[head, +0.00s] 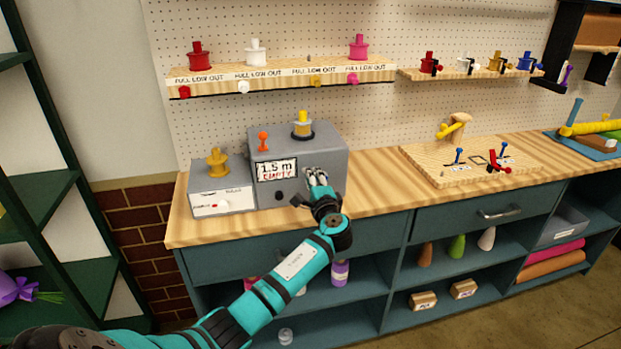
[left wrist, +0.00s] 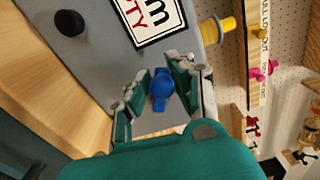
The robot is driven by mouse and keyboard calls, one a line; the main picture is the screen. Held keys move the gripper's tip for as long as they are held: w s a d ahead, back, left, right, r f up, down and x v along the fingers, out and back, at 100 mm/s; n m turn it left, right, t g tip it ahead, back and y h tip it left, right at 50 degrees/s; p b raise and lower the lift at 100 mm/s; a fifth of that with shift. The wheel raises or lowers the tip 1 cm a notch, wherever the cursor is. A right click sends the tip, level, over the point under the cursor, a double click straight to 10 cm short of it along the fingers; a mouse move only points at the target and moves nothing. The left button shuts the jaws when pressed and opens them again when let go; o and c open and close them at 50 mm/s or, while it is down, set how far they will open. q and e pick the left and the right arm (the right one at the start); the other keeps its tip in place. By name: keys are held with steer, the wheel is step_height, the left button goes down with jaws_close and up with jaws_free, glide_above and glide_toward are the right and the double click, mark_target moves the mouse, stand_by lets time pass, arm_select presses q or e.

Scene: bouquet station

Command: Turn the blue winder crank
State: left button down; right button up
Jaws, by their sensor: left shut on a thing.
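The grey winder machine (head: 325,150) stands on the wooden counter with a display (head: 276,170) reading "1.5 m EMPTY". Its blue crank (left wrist: 161,88) shows between my left gripper's fingers in the left wrist view. In the head view my gripper hides it. My left gripper (head: 316,180) is at the right part of the machine's front, shut on the blue crank; its fingers lie on both sides of it in the left wrist view (left wrist: 158,90). A yellow spool (head: 302,124) sits on top of the machine. My right gripper is in no view.
A smaller grey box (head: 222,195) with a yellow spool stands left of the winder. An orange lever (head: 263,141) and a black knob (left wrist: 69,23) are close by. A shelf (head: 290,77) with spools hangs above.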

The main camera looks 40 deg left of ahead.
arm_select(q)
steer(key=shift+w+d+r, duration=0.1)
steer(key=shift+r, duration=0.1)
stand_by(0.3)
steer(key=c, duration=1.1)
jaws_free()
steer(key=shift+f, duration=0.15)
steer(key=shift+c, duration=0.2)
steer(key=shift+d, duration=0.1)
steer(key=shift+s+d+f, duration=0.1)
steer(key=shift+s+d, duration=0.15)
steer(key=shift+s, duration=0.05)
steer(key=v, duration=1.1)
